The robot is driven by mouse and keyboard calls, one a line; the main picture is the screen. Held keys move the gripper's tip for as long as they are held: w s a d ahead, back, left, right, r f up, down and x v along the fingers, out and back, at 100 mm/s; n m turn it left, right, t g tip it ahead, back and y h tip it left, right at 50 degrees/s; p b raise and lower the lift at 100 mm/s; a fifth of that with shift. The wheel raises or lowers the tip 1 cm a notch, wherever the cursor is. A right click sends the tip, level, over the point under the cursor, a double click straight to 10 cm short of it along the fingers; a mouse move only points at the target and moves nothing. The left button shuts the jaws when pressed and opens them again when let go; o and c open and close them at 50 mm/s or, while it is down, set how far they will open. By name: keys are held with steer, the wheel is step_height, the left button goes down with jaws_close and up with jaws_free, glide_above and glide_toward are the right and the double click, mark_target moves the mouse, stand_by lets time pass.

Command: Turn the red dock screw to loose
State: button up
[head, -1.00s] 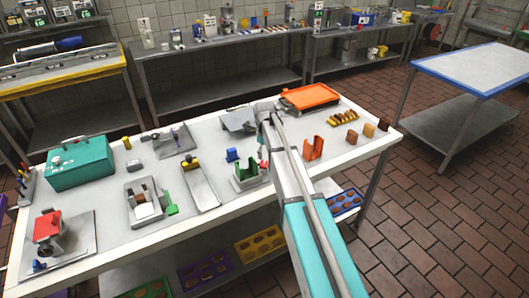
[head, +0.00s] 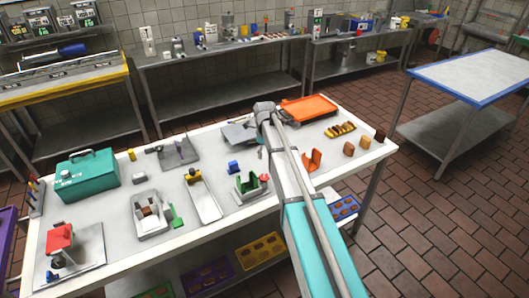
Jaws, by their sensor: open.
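A small red knob (head: 264,178), which looks like the red dock screw, sits at the right side of a grey dock with a green cradle (head: 246,184) on the white worktable. Whether it is tight or loose is too small to tell. My arm reaches over the table from the lower right, just right of the dock. My gripper (head: 262,153) shows only as a small grey part beside the arm, above and behind the red knob in the picture. It appears apart from the knob and holds nothing visible. The arm hides much of it.
A blue block (head: 233,167) stands behind the dock, and an orange-red holder (head: 311,160) lies right of my arm. An orange tray (head: 309,109) lies at the back. Bare tabletop lies between these things.

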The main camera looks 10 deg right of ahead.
steer(key=s+f+n+b, duration=0.4)
steer(key=s+n, duration=0.4)
steer(key=s, duration=0.1)
steer(key=s+f+n+b, duration=0.5)
steer(key=s+n, duration=0.4)
steer(key=s+f+n+b, duration=0.4)
steer(key=s+n+b, duration=0.1)
steer(key=s+n, duration=0.3)
steer(key=shift+s+f+n, duration=0.3)
steer(key=shift+s+n, duration=0.1)
steer(key=shift+s, duration=0.2)
stand_by(0.5)
